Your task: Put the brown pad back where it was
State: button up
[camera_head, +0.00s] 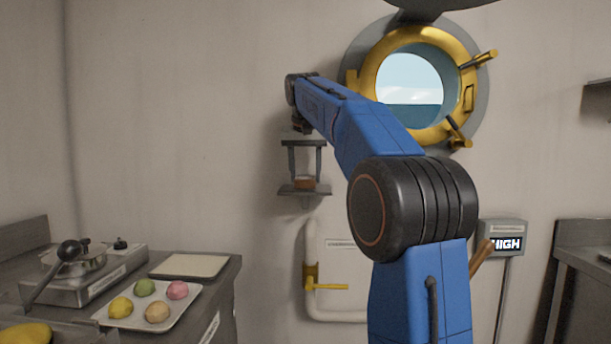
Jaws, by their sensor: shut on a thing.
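The brown pad (304,184) is a small brown block at a small dark wall shelf (287,191), left of the porthole. My gripper (305,178) points straight down over the shelf, its two fingers on either side of the pad and shut on it. The pad is at or just above the shelf top; I cannot tell whether its underside touches. The pad is small in view, and its far side is hidden.
At the lower left a counter holds a tray (190,312) with several coloured dough balls, a pale board (190,266) and a burner (85,288) with a pot. A brass porthole (459,105) and a HIGH display (506,244) are right. A yellow-handled hatch (328,287) is below the shelf.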

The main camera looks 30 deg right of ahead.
jog(key=shift+f, duration=0.3)
jog(key=o, duration=0.9)
jog(key=shift+o, duration=0.2)
jog(key=shift+r, duration=0.1)
jog(key=v, duration=1.2)
jog(key=shift+s+a, duration=0.1)
jog(key=s+a+f+n, duration=0.2)
jog(key=s+a+f, duration=0.3)
jog(key=s+f, duration=0.7)
jog(key=s+a+f+n+y, duration=0.1)
jog(key=s+a+f, duration=0.4)
jog(key=s+f, duration=0.7)
jog(key=s+a+f+n+t+y, duration=0.1)
jog(key=s+a+f+n, duration=0.2)
jog(key=s+f, duration=0.8)
notch_tip(320, 180, down, 14)
jog(key=a, duration=0.2)
jog(key=shift+s+a+r+n, duration=0.2)
jog(key=shift+s+a+n, duration=0.2)
